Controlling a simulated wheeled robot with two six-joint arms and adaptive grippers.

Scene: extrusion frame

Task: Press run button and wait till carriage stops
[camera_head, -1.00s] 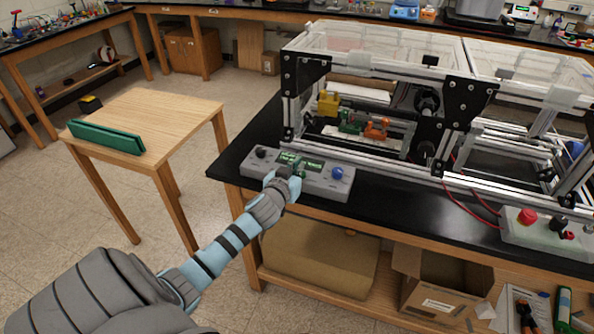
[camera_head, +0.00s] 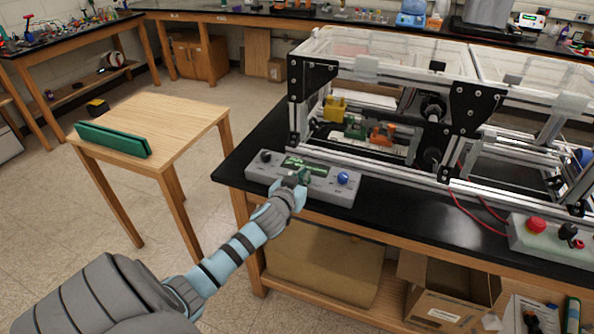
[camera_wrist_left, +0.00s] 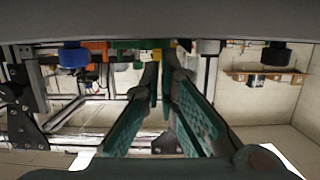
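The grey control box (camera_head: 262,178) sits at the front left edge of the black bench. It carries a black knob (camera_head: 266,156), a lit green display (camera_head: 308,164) and a blue button (camera_head: 342,178). My left gripper (camera_head: 303,176) is over the box, between display and blue button, and hides what lies under its tips; contact cannot be told. In the left wrist view its green fingers (camera_wrist_left: 162,88) stand a narrow gap apart, with nothing clearly held. Inside the extrusion frame (camera_head: 444,140) are yellow (camera_head: 335,108), green (camera_head: 355,128) and orange (camera_head: 382,134) parts; which is the carriage is unclear. My right gripper is out of view.
A second box (camera_head: 520,236) with a red button (camera_head: 536,225) stands at the right. Red wires (camera_head: 478,212) run on the bench between the boxes. A wooden table (camera_head: 180,118) with a green holder (camera_head: 112,140) stands at the left. A cardboard box (camera_head: 440,300) sits below.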

